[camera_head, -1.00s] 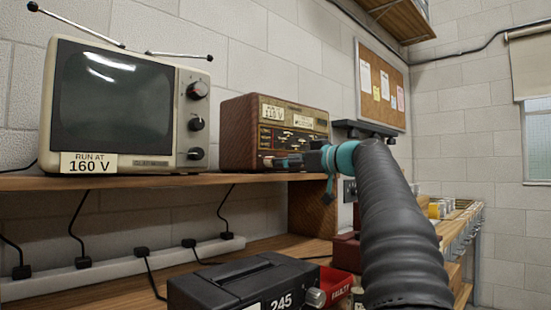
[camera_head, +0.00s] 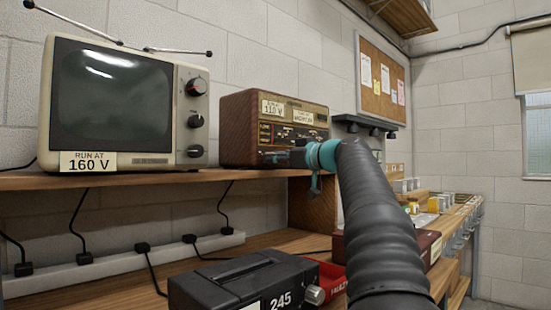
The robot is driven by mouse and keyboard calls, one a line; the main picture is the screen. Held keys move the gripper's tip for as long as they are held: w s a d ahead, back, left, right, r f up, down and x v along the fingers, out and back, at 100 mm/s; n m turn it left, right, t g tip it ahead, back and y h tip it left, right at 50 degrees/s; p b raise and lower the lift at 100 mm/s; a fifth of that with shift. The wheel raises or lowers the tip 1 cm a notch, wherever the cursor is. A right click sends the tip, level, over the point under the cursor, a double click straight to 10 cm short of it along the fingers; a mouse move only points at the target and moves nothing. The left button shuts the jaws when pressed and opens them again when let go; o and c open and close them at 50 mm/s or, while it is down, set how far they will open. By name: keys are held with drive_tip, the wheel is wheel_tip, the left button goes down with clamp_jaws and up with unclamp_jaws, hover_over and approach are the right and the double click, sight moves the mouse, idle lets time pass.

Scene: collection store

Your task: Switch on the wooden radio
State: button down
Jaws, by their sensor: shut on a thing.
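The wooden radio (camera_head: 240,130) stands on the wooden shelf, right of the television. It has a reddish-brown wooden case and a brass-coloured front with a dark dial panel and labels, one reading 110 V. My gripper (camera_head: 272,157) is at the lower part of the radio's front, with its fingers pointing left. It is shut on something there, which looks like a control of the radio. The fingers and the teal wrist hide the lower front, so I cannot make out the part held.
A television (camera_head: 110,110) labelled RUN AT 160 V stands on the shelf (camera_head: 140,180). A workbench (camera_head: 455,225) with small items runs along the right.

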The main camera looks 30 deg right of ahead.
drive_tip(key=shift+m, duration=0.3)
drive_tip(key=shift+f+m+t+p, duration=0.15)
drive_tip(key=shift+m+p, duration=0.35)
drive_tip(key=shift+m, duration=3.05)
drive_tip(key=shift+r+m+t+p, duration=0.15)
drive_tip(key=shift+m+p, duration=0.3)
drive_tip(key=shift+m, duration=3.1)
drive_tip(key=shift+f, duration=0.15)
drive_tip(key=c, duration=0.9)
unclamp_jaws()
